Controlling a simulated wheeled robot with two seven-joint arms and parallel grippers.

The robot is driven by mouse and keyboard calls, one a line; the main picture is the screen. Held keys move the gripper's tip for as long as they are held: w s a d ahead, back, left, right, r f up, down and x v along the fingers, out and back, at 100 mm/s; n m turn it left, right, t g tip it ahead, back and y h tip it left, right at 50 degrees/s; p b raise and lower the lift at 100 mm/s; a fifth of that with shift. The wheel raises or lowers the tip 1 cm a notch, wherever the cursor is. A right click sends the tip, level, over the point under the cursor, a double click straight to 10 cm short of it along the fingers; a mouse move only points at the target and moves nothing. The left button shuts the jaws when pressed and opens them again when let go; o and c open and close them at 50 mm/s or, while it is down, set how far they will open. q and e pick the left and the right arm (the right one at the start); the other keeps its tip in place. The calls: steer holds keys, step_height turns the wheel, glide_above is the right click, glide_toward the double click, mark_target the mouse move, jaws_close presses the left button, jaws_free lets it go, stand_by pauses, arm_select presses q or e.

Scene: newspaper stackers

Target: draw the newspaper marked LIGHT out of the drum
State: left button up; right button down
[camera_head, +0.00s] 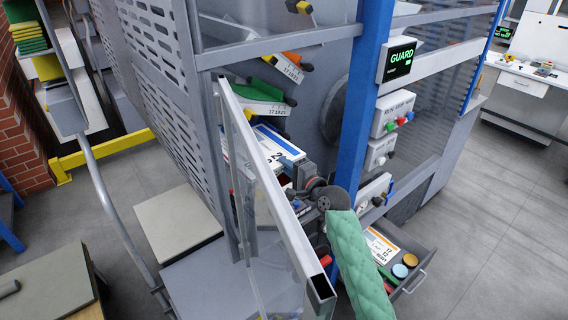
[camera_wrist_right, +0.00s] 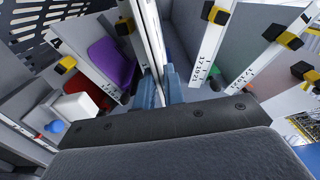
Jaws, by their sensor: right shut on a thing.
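My right arm, in a green sleeve, reaches into the open machine bay in the head view. My right gripper (camera_head: 291,166) is at a white and blue newspaper (camera_head: 278,146), which lies among the drum's pockets. In the right wrist view the blue fingers of the gripper (camera_wrist_right: 163,88) are shut on a thin white upright edge (camera_wrist_right: 151,40), seemingly this newspaper. The word LIGHT cannot be read on it. The drum (camera_head: 334,110) is grey, with labelled white dividers (camera_wrist_right: 208,45) fanning out on both sides of the held edge. My left gripper is not in view.
An open clear guard door (camera_head: 275,190) with a metal frame stands close left of my right arm. A blue post (camera_head: 358,100) with a GUARD display (camera_head: 397,59) stands to the right. An open drawer (camera_head: 412,279) juts out below. Purple and red items (camera_wrist_right: 110,62) sit in neighbouring pockets.

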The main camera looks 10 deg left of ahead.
steer(key=shift+v, duration=0.9)
steer(key=shift+d, duration=0.1)
steer(key=p+v, duration=0.2)
steer(key=v, duration=1.5)
steer(key=shift+p, duration=0.4)
